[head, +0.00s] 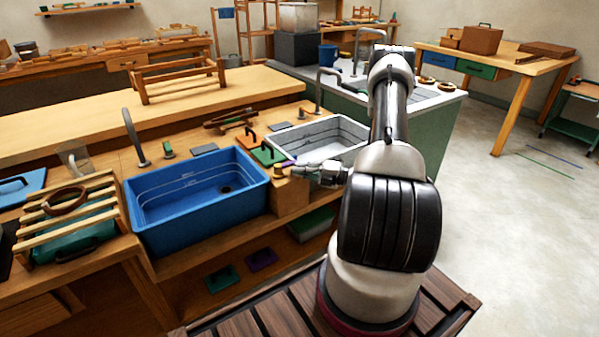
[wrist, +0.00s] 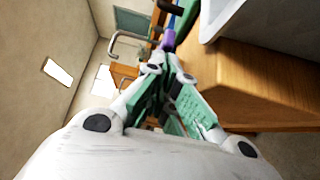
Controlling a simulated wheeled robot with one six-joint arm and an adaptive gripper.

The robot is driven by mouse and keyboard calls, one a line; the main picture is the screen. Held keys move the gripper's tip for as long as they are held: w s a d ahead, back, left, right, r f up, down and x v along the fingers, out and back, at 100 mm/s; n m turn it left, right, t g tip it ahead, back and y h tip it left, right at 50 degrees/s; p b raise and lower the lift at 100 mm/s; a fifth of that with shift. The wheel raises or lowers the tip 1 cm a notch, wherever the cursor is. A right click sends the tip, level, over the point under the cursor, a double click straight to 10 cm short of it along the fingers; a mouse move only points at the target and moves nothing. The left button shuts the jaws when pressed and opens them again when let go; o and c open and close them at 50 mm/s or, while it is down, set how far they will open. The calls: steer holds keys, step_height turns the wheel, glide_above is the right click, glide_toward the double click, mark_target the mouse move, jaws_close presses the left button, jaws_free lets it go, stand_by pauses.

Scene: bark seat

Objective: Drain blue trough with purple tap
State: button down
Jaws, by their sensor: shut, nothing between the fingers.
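The blue trough (head: 165,222) is set in the wooden bench, left of a grey trough (head: 350,128). It has pale level lines on its inner wall and a dark drain hole in its floor; I cannot tell how much water it holds. My gripper (head: 308,172) is right of the blue trough, beside a wooden block, in front of the grey trough. In the wrist view my gripper (wrist: 164,65) is shut and empty. A purple piece (wrist: 168,40), perhaps the purple tap, shows just beyond the fingertips; contact is unclear. I cannot make out the tap in the head view.
A wooden block (head: 290,198) stands between the troughs. Curved spouts (head: 132,135) rise behind them. A slatted rack (head: 70,215) sits left of the blue trough. Green and purple flat items (head: 262,260) lie on the shelf below. The floor at right is mostly open.

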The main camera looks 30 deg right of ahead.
steer(key=shift+w+d, duration=0.1)
steer(key=shift+w, duration=0.05)
stand_by(0.3)
steer(key=s+a+v, duration=0.1)
steer(key=v, duration=1.2)
